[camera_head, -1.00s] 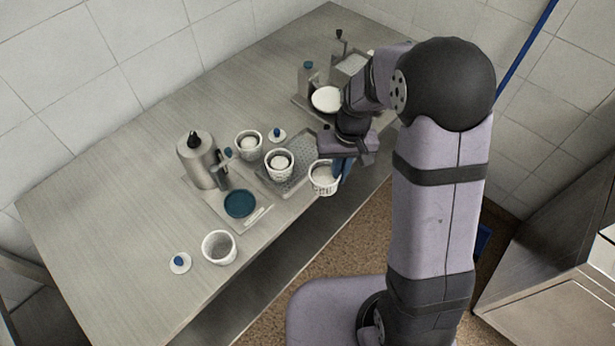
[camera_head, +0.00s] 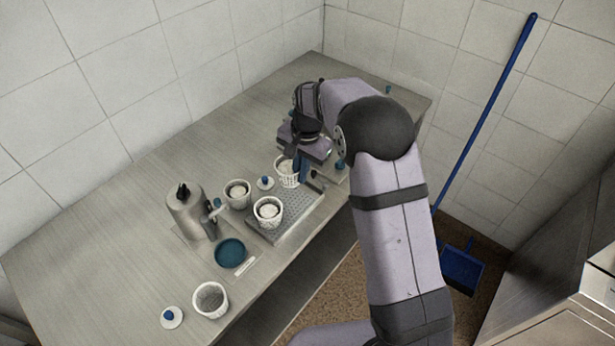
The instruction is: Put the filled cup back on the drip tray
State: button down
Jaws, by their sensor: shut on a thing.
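My gripper (camera_head: 299,165) is shut on a white perforated cup (camera_head: 287,176), near the far end of the drip tray. The blue fingers hide part of this cup, and I cannot tell whether its base touches anything. The drip tray (camera_head: 295,207) is a grey perforated plate on the table. A second white perforated cup (camera_head: 267,212) with pale contents stands on its near left part. A third cup with pale contents (camera_head: 237,194) stands left of the tray. Another white cup (camera_head: 210,300) stands at the near left; its inside looks grey.
A steel canister (camera_head: 187,212) stands left of the cups, with a teal round dish (camera_head: 230,253) in front. Lids with blue knobs lie behind the tray (camera_head: 265,183) and at the near left (camera_head: 171,318). A dark-handled item (camera_head: 316,182) stands beside the held cup. The left tabletop is clear.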

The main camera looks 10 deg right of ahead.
jog(key=shift+f, duration=0.1)
notch_tip(320, 180, down, 6)
jog(key=b, duration=0.4)
jog(key=shift+r+b, duration=0.25)
jog(key=shift+b, duration=0.1)
jog(key=shift+f+b, duration=0.7)
jog(key=shift+f, duration=0.9)
jog(key=shift+f, duration=0.55)
jog(key=c, duration=1.9)
grip_release()
jog(key=shift+o, duration=0.2)
jog(key=shift+r, duration=0.1)
jog(key=shift+r+p, duration=3.05)
jog(key=shift+r, duration=0.9)
